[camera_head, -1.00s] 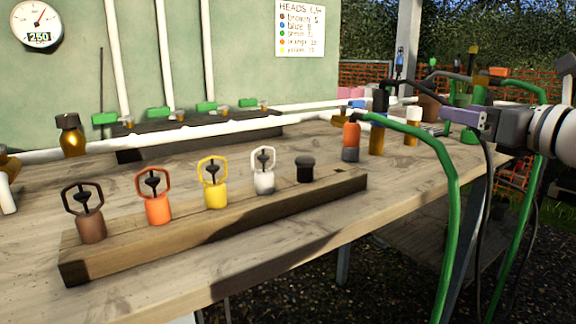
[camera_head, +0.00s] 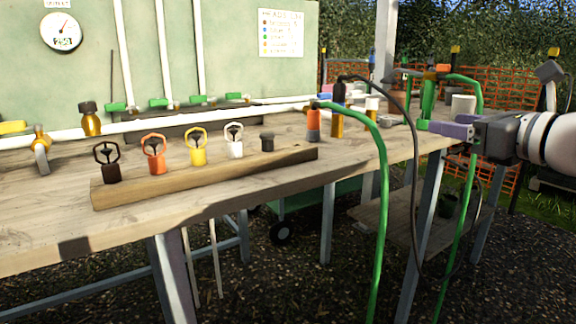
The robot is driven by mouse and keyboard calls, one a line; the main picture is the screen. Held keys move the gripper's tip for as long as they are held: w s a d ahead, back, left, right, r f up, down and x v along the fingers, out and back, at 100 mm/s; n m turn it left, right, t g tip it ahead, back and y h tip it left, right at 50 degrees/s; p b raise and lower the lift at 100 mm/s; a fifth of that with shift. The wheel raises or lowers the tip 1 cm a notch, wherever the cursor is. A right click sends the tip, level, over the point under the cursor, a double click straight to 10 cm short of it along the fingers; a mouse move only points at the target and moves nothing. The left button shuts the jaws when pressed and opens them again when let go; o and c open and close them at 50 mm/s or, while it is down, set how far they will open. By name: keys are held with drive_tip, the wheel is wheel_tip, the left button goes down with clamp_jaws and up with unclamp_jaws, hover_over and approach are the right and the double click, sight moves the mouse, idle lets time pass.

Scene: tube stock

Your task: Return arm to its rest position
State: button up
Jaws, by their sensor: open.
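My gripper (camera_head: 424,124) is at the right of the head view, at the end of my white and grey arm. It points left, above the right end of the wooden bench (camera_head: 60,225). Its jaws are open, and I see nothing held between them. A green hose (camera_head: 384,190) and a dark cable hang in front of the bench, to the left of and below the gripper.
A wooden block (camera_head: 210,180) on the bench holds brown, orange, yellow and white sprinkler heads and a black cap. An orange-and-grey bottle (camera_head: 313,124) and an amber bottle (camera_head: 337,125) stand left of my gripper. Orange mesh fencing (camera_head: 500,170) is behind. Gravel lies below.

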drive_tip(key=s+a+f+n+g+h+p, duration=0.1)
drive_tip(key=s+a+f+n+g, duration=0.3)
drive_tip(key=a+f+n, duration=0.4)
drive_tip(key=s+a+f+n+g+h+p, duration=0.1)
drive_tip(key=s+a+f+n+g+h, duration=0.15)
drive_tip(key=s+a+f+n, duration=0.55)
drive_tip(key=s+d+f+n+g+h, duration=0.1)
drive_tip(key=s+f+n+h, duration=0.1)
drive_tip(key=f+n, duration=0.5)
drive_tip(key=s+d+f+n+g+h, duration=0.2)
drive_tip(key=s+f+n, duration=0.3)
drive_tip(key=f+n, duration=0.1)
drive_tip(key=shift+d+f+n, duration=0.3)
drive_tip(key=shift+f+n, duration=0.1)
drive_tip(key=shift+f, duration=0.15)
